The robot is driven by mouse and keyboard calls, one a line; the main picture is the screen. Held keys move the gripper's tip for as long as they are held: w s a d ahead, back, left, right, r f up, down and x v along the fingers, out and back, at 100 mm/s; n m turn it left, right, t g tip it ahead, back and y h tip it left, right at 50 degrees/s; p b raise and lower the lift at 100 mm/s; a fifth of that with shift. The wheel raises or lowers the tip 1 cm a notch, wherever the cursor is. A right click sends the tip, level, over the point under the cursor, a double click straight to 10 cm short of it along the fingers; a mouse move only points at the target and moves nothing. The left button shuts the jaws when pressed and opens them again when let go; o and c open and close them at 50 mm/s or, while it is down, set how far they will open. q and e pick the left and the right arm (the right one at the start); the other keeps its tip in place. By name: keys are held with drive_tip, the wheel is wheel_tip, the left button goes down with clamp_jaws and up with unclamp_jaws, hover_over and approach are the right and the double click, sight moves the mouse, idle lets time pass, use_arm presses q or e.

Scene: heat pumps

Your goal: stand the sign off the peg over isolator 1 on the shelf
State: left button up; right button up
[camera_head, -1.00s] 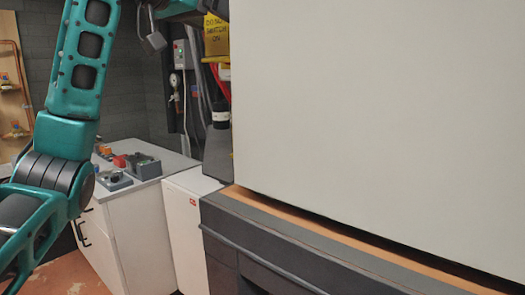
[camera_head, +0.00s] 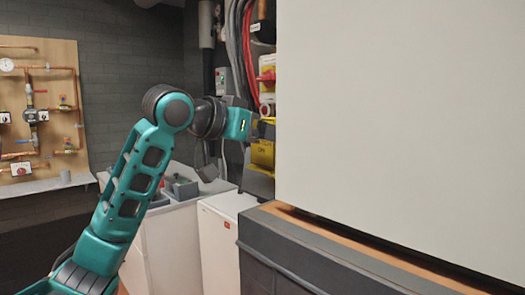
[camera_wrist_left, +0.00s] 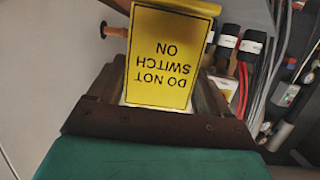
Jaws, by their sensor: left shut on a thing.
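The yellow sign (camera_wrist_left: 165,55) reads "DO NOT SWITCH ON" and appears upside down in the left wrist view. My left gripper (camera_wrist_left: 160,98) is shut on it, with a dark finger at either side. In the head view the gripper (camera_head: 263,131) is beside the large pale panel, and part of the sign (camera_head: 263,153) shows just below it. An orange peg with a dark round end (camera_wrist_left: 115,31) shows beside the sign in the wrist view; whether the sign touches it I cannot tell. A red-and-yellow isolator (camera_head: 267,72) shows above the gripper. My right gripper is out of view.
The large pale panel (camera_head: 400,120) stands close on the right and hides part of the switchgear. Red and grey cables (camera_head: 243,45) run nearby. A white cabinet (camera_head: 218,235) stands below.

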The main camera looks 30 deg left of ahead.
use_arm(q)
drive_tip(key=shift+f, duration=1.35)
drive_tip(key=o, duration=0.7)
drive_tip(key=shift+f, duration=0.1)
drive_tip(key=b+v, duration=0.1)
drive_tip(key=v, duration=1.1)
drive_tip(key=shift+a, duration=0.1)
